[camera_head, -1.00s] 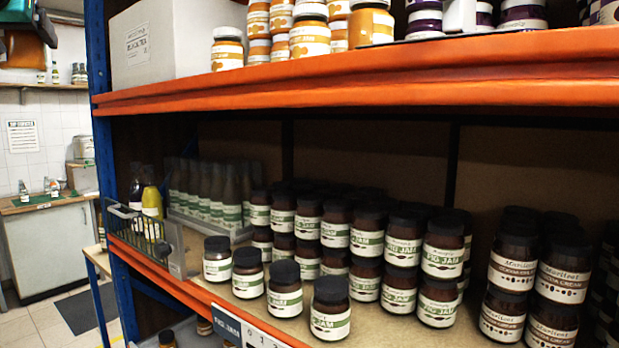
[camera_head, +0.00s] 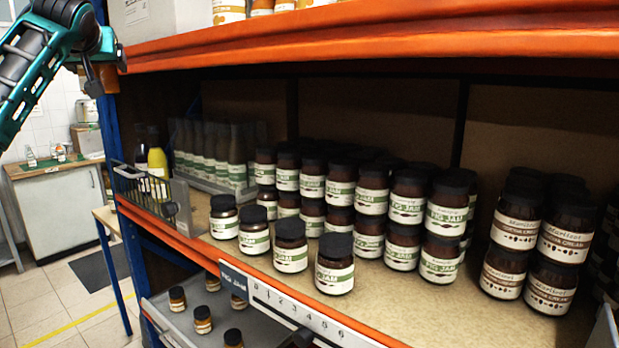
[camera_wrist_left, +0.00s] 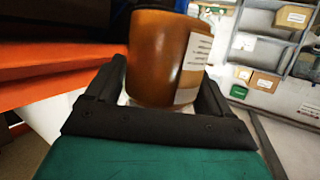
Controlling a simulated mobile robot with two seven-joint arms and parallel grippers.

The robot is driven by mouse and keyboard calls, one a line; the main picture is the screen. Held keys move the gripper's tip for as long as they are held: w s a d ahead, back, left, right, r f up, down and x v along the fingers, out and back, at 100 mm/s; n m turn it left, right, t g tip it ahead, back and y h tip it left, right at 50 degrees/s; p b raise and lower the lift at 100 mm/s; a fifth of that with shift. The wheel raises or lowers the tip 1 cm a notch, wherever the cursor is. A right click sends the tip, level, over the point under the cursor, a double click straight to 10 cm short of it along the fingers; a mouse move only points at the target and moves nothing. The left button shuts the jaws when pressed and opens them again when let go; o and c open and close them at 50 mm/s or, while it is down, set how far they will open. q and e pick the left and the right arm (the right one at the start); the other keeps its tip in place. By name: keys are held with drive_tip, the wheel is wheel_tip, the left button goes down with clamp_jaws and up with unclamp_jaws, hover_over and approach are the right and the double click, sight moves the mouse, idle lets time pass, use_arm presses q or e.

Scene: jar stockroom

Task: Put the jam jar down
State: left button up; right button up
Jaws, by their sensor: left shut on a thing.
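My left gripper (camera_head: 94,76) is at the upper left of the head view, in front of the blue shelf post and near the end of the orange upper beam. It is shut on an amber-brown jar, which shows only in small part there. In the left wrist view the jar (camera_wrist_left: 158,58) sits between the dark fingers, with a white label on its right side. My right gripper is not in view.
Dark fig jam jars (camera_head: 335,264) stand in rows on the middle shelf, several singly at its front edge. Chocolate cream jars (camera_head: 509,228) stand at right. A wire basket (camera_head: 140,190) sits at the left end. Small jars stand on a lower grey tray (camera_head: 205,298). Bare shelf shows front right.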

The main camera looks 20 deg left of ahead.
use_arm(q)
drive_tip(key=w+d+f+m+t+h, duration=0.1)
drive_tip(key=w+d+f+h, duration=0.1)
drive_tip(key=d+f, duration=0.5)
drive_tip(key=w+d+f+m+t+h, duration=0.15)
drive_tip(key=d+f, duration=0.25)
drive_tip(key=f, duration=0.7)
drive_tip(key=w+d+f+m+t+h, duration=0.15)
drive_tip(key=d+f, duration=0.35)
drive_tip(key=f, duration=0.5)
drive_tip(key=s+d+f+m+h, duration=0.75)
drive_tip(key=s+d+f, duration=0.65)
drive_tip(key=s+d, duration=0.35)
drive_tip(key=d+n+y, duration=0.2)
drive_tip(key=d+n, duration=0.1)
drive_tip(key=d, duration=0.4)
drive_tip(key=shift+s+d+f+y, duration=0.35)
drive_tip(key=shift+s, duration=0.1)
